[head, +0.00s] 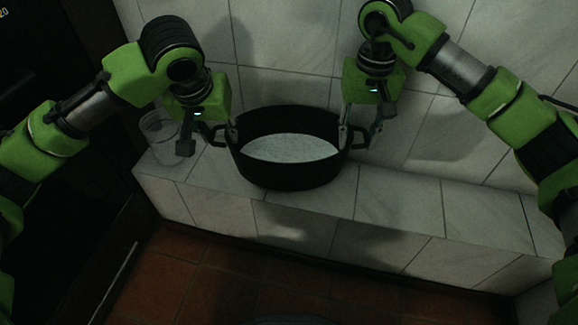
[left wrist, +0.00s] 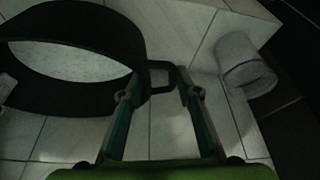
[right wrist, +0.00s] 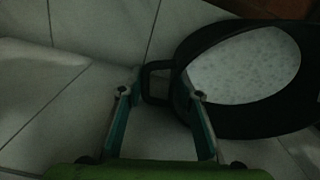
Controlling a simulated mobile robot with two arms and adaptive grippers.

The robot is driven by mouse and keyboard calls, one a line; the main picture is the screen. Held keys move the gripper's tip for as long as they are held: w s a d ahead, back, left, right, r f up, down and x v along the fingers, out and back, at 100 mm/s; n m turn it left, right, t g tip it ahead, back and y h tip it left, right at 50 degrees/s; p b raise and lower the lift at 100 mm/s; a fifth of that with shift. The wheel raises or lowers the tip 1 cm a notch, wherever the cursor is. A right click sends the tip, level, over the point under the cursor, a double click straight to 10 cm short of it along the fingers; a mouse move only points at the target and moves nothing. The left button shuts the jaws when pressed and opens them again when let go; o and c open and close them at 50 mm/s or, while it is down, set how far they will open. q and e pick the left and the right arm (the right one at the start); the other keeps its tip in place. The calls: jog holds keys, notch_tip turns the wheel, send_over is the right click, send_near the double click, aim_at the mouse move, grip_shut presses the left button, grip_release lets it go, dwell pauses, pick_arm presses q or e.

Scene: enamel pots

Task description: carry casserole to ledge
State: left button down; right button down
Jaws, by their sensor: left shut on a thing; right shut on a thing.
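The casserole (head: 285,175) is a wide black pot with two loop handles and a pale speckled inside. It is upright over the tiled ledge (head: 400,205); I cannot tell whether its base touches the tiles. My left gripper (head: 211,138) is shut on the left handle, which shows between its fingers in the left wrist view (left wrist: 157,88). My right gripper (head: 360,134) is shut on the right handle, also seen between the fingers in the right wrist view (right wrist: 160,94). The pot appears empty.
A clear glass (head: 155,127) stands on the ledge's left end, close to my left gripper; it also shows in the left wrist view (left wrist: 243,62). A tiled wall (head: 290,40) rises behind. The ledge to the right is clear. A dark cabinet (head: 60,240) stands at left.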

pick_arm(q)
jog(key=shift+w+r, duration=0.2)
jog(key=shift+r, duration=0.3)
pick_arm(e)
jog(key=shift+s+r, duration=0.15)
jog(key=shift+r, duration=0.05)
pick_arm(q)
jog(key=shift+f, duration=0.25)
pick_arm(e)
jog(key=shift+f, duration=0.25)
